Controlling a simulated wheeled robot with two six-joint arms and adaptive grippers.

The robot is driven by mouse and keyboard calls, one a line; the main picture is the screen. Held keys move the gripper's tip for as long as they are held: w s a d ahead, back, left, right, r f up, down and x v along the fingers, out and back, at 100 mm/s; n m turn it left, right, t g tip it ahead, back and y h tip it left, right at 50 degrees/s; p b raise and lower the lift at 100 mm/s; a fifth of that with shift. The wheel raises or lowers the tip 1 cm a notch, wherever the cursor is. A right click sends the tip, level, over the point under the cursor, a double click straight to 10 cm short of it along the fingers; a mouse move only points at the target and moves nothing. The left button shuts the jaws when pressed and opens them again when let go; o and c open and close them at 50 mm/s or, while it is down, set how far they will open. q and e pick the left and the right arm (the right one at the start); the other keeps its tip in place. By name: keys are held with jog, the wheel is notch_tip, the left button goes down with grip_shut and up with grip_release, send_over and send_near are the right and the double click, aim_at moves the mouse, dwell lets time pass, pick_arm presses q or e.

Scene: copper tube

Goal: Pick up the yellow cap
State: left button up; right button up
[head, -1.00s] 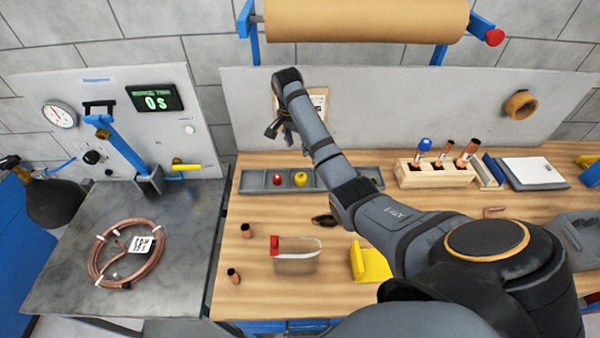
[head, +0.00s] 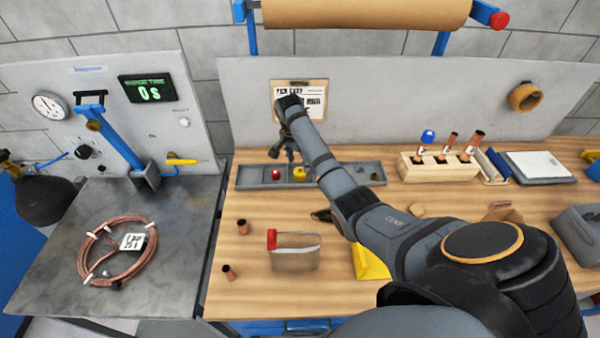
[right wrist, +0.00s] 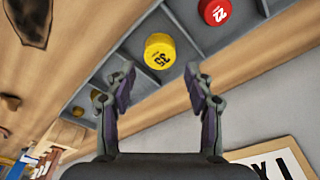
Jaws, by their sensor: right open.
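The yellow cap (head: 299,174) sits in a compartment of the grey tray (head: 245,177) along the back of the workbench. In the right wrist view the cap (right wrist: 160,51) is marked 35 and lies just beyond the fingertips, roughly between their lines. My right gripper (head: 283,153) is open and empty above the tray, a little left of the cap; its two fingers also show in the right wrist view (right wrist: 160,82). A red cap (head: 275,174) marked 22 sits in the tray to the left of the yellow one. My left gripper is not in view.
A clipboard (head: 315,100) hangs on the back panel behind the gripper. A wooden rack (head: 440,167) with copper tubes stands right of the tray. A clear container with a red end (head: 295,254) and short copper pieces (head: 243,227) lie in front.

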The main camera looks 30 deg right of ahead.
aim_at(300, 171)
jog(key=f, duration=0.1)
jog(key=f+p, duration=0.1)
jog(key=f, duration=0.2)
jog(key=shift+d+f+p, duration=0.3)
jog(key=shift+f+p, duration=0.05)
jog(key=shift+f, duration=0.05)
jog(key=shift+w+f, duration=0.1)
jog(key=shift+f, duration=0.15)
jog(key=c, duration=0.5)
